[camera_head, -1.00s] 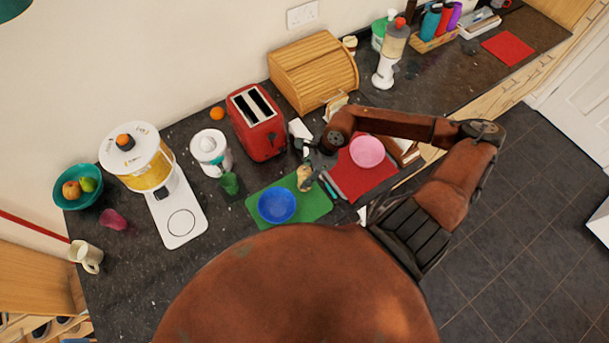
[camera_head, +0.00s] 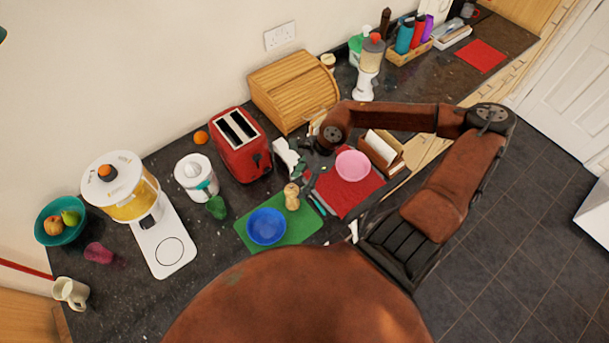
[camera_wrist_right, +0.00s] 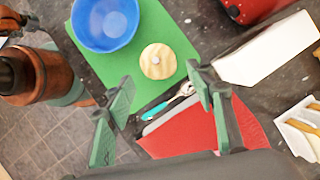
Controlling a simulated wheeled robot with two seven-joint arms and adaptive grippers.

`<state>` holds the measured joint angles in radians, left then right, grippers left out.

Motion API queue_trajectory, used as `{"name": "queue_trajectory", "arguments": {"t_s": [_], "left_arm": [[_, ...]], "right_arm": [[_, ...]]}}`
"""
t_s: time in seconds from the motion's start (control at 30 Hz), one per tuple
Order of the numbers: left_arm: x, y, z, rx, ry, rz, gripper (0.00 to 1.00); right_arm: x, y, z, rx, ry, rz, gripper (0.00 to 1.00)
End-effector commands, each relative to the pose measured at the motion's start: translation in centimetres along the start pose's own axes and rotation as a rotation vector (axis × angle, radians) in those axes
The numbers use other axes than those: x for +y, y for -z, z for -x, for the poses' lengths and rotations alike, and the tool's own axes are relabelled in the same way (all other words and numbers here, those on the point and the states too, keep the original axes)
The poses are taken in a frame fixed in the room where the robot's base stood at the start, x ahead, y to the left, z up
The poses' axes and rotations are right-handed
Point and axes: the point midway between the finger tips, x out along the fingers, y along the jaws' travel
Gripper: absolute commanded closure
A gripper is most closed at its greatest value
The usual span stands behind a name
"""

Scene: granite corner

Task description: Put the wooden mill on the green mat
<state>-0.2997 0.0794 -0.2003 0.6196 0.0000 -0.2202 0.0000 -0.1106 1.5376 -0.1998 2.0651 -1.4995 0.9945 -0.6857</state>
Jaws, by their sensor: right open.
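The wooden mill (camera_head: 292,196) stands upright on the green mat (camera_head: 300,230), near its upper right corner and just right of the blue bowl (camera_head: 266,226). In the right wrist view the mill (camera_wrist_right: 157,61) shows from above as a round pale top on the green mat (camera_wrist_right: 140,95), beside the blue bowl (camera_wrist_right: 106,22). My right gripper (camera_wrist_right: 165,108) is open and empty, its fingers apart from the mill. In the head view my right gripper (camera_head: 305,172) is up and to the right of the mill.
A red mat (camera_head: 345,197) with a pink bowl (camera_head: 353,165) lies right of the green mat. Teal-handled cutlery (camera_wrist_right: 157,111) lies between the mats.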

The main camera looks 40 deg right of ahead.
Motion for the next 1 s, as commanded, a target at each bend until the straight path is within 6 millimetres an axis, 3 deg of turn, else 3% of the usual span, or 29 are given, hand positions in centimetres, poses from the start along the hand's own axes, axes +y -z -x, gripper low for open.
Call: {"name": "queue_trajectory", "arguments": {"t_s": [0.1, 0.3, 1.0], "left_arm": [[0.0, 0.0, 0.2, 0.000, 0.000, 0.000, 0.60], [0.0, 0.1, 0.7, 0.001, 0.000, 0.000, 0.60], [-0.1, 0.1, 0.8, 0.001, 0.000, 0.001, 0.60]], "right_arm": [[0.1, 0.2, 2.2, 0.007, -0.001, -0.001, 0.50], [0.0, 0.1, 3.8, 0.002, -0.001, -0.002, 0.50], [0.0, 0.0, 4.3, 0.000, 0.000, -0.001, 0.50]]}}
